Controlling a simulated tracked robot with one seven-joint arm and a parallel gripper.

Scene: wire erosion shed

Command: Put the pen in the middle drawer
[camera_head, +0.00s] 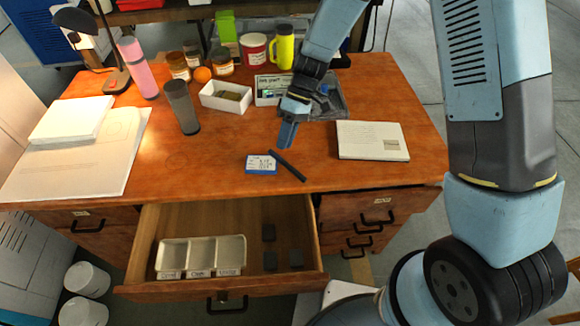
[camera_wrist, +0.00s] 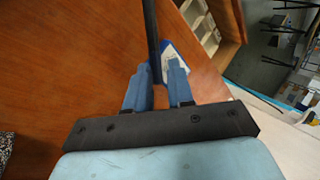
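The pen (camera_head: 287,166) is a thin dark stick lying on the desk, its near end towards the desk's front edge. In the wrist view the pen (camera_wrist: 151,32) runs up from between my fingertips. My gripper (camera_head: 286,143) points down just above the pen's far end; in the wrist view its blue fingers (camera_wrist: 159,70) are apart. I cannot tell whether they touch the pen. The middle drawer (camera_head: 222,289) is pulled out below the desk top.
A blue-and-white card box (camera_head: 261,165) lies right beside the pen. A white booklet (camera_head: 371,141) is to the right, a white box (camera_head: 225,97) and a dark tumbler (camera_head: 182,107) to the left. Jars, bottles and a tray (camera_head: 335,101) stand behind.

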